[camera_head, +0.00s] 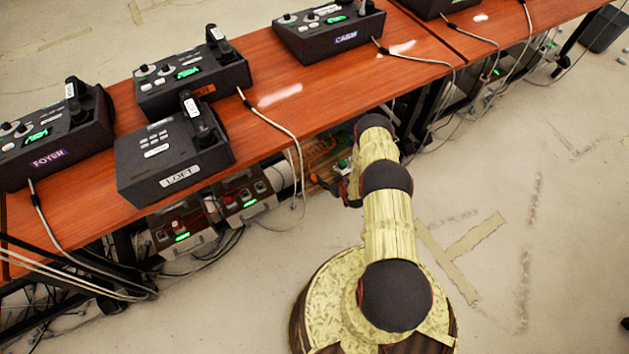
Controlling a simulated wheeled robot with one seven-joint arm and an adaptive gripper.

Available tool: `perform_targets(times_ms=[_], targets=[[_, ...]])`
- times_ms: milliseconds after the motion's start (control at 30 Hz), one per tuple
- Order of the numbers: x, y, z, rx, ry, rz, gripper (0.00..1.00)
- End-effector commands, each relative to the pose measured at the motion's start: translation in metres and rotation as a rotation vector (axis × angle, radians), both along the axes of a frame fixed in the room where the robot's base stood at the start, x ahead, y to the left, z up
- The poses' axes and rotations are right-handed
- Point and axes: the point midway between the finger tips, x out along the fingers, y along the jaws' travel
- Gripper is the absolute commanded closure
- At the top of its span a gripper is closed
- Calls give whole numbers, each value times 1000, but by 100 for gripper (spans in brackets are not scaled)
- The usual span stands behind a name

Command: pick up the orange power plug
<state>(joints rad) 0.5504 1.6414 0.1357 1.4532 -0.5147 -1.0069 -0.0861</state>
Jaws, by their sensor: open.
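I cannot make out the orange power plug for certain. Some small orange shapes (320,150) show in the shade under the table's front edge, too small to tell apart. My arm reaches forward from the base and bends down at the table's front edge. My gripper (340,187) is at its far end, low beside the table and close to these shapes. It is open and partly hidden by my arm. I see nothing held in it, and cannot tell whether it touches anything.
The wooden table (330,95) bears several dark paging phones, among them the LOFT phone (165,160) and the FOYER phone (50,140). Pale cables (285,128) hang over its front edge. Dark units (240,195) and tangled cables lie underneath. The floor at right (540,220) is clear.

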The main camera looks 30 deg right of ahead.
Motion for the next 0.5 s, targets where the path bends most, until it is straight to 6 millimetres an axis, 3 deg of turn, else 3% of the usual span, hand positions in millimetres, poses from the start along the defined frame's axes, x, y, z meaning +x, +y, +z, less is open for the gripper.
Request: perform_targets(times_ms=[33,100,300,500], targets=[[-8,7,-13,9,-46,5,52],[-14,15,-20,16,-115,12,52],[-27,30,-28,29,-230,22,52],[-14,33,-35,30,-251,25,52]])
